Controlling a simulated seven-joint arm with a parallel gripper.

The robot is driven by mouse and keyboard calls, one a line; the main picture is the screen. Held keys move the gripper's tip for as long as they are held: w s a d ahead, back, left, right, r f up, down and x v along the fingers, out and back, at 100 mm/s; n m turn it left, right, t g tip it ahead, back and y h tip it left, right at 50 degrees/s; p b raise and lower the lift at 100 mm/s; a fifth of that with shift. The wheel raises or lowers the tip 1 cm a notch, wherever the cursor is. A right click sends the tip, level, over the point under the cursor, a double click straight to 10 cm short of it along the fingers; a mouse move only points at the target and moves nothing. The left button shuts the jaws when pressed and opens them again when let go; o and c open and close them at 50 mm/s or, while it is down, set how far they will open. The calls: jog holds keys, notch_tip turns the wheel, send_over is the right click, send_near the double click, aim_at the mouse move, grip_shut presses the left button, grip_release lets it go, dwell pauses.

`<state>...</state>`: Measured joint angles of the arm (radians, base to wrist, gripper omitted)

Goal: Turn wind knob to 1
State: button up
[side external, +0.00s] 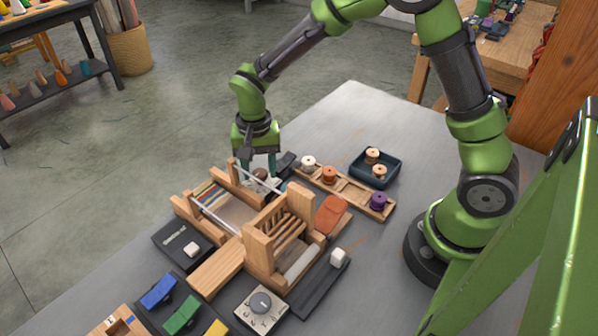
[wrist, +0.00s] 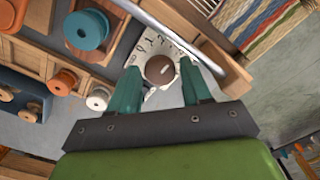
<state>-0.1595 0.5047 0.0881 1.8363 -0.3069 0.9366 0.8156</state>
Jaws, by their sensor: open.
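The brown round knob (wrist: 160,70) sits on a pale dial plate (wrist: 148,46) with printed numbers around it. A small light mark shows on the knob, but I cannot tell which number it points to. My gripper (wrist: 162,76) is open, with one teal finger on each side of the knob; I cannot tell whether either touches it. In the side external view my gripper (side external: 257,164) points down at the far end of the wooden loom (side external: 259,248), and the knob is mostly hidden there. A second, grey knob (side external: 261,301) sits on a pale plate at the near end.
A silver bar (wrist: 178,38) crosses close beside the knob. A wooden spool rack (side external: 345,187) with several spools and a dark blue tray (side external: 375,167) with two spools lie to the right. An orange shuttle-like piece (side external: 331,213) lies by the loom. The grey table (side external: 345,112) is clear behind.

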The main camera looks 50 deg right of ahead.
jog(key=shift+f, duration=0.1)
jog(key=c, duration=0.8)
jog(key=shift+o, duration=0.2)
jog(key=shift+n, duration=0.4)
jog(key=n, duration=0.5)
jog(key=shift+n, duration=0.3)
jog(key=n, duration=0.5)
jog(key=shift+n, duration=0.3)
jog(key=o, duration=0.8)
jog(key=shift+c, duration=0.2)
